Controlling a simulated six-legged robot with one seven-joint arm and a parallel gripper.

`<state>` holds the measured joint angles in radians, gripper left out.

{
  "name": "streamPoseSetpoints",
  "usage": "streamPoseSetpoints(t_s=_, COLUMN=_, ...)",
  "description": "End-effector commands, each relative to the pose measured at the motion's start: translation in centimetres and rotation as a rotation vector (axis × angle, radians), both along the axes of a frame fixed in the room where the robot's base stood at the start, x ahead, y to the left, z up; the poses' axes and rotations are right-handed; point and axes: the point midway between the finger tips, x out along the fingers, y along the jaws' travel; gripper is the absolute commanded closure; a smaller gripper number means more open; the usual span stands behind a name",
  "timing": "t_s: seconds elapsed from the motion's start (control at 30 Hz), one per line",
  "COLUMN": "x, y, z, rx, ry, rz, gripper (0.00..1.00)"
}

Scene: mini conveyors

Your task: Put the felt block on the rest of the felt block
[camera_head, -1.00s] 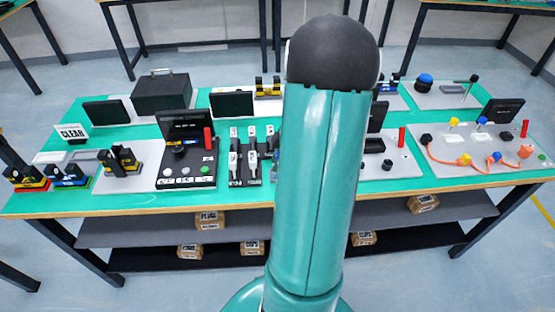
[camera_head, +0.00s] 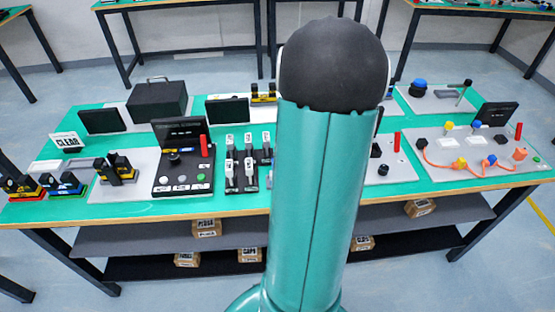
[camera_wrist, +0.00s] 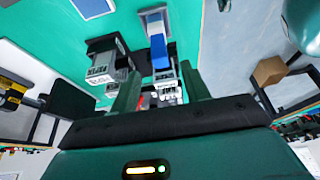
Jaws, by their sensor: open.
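My gripper (camera_wrist: 161,82) shows in the wrist view with its two dark green fingers apart. A blue and white block (camera_wrist: 159,52) lies ahead of the fingertips, roughly in line with the gap between them. I cannot tell for certain that it is the felt block. A dark grey unit with a pale labelled end (camera_wrist: 102,66) stands left of it, close to the left finger. In the head view my own arm hides the gripper and the table's middle. I cannot pick out the rest of the felt block.
The green table (camera_head: 110,210) carries a black control panel (camera_head: 183,180), several black stands with white tops (camera_head: 230,165), a dark box (camera_head: 157,100) and a CLEAR sign (camera_head: 68,142). A grey board with an orange cable (camera_head: 475,155) is at the right. Boxes sit on the shelf below.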

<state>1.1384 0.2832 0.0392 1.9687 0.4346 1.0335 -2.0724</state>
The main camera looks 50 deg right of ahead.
Motion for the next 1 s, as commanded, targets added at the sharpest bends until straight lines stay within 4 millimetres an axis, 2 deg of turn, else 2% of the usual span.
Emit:
streamPoseSetpoints(t_s=0.1, x=-0.5, y=-0.5, z=1.9, rx=-0.002, ry=-0.002, rz=0.0, gripper=0.54)
streamPoseSetpoints(t_s=0.2, x=-0.9, y=-0.8, z=2.8, rx=0.0, ry=0.0, rz=0.0, gripper=0.54)
streamPoseSetpoints(t_s=0.47, x=-1.0, y=-0.8, z=3.3, rx=0.001, ry=0.001, rz=0.0, gripper=0.54)
streamPoseSetpoints(t_s=0.57, x=-0.4, y=0.0, z=3.8, rx=-0.004, ry=0.01, rz=-0.005, gripper=0.54)
streamPoseSetpoints(t_s=0.67, x=1.2, y=2.6, z=5.2, rx=-0.016, ry=0.038, rz=-0.033, gripper=0.54)
streamPoseSetpoints(t_s=0.73, x=2.6, y=5.5, z=6.6, rx=-0.034, ry=0.065, rz=-0.07, gripper=0.54)
streamPoseSetpoints(t_s=0.87, x=4.7, y=12.2, z=9.3, rx=-0.073, ry=0.103, rz=-0.167, gripper=0.54)
streamPoseSetpoints(t_s=1.0, x=5.4, y=19.3, z=11.6, rx=-0.107, ry=0.105, rz=-0.286, gripper=0.54)
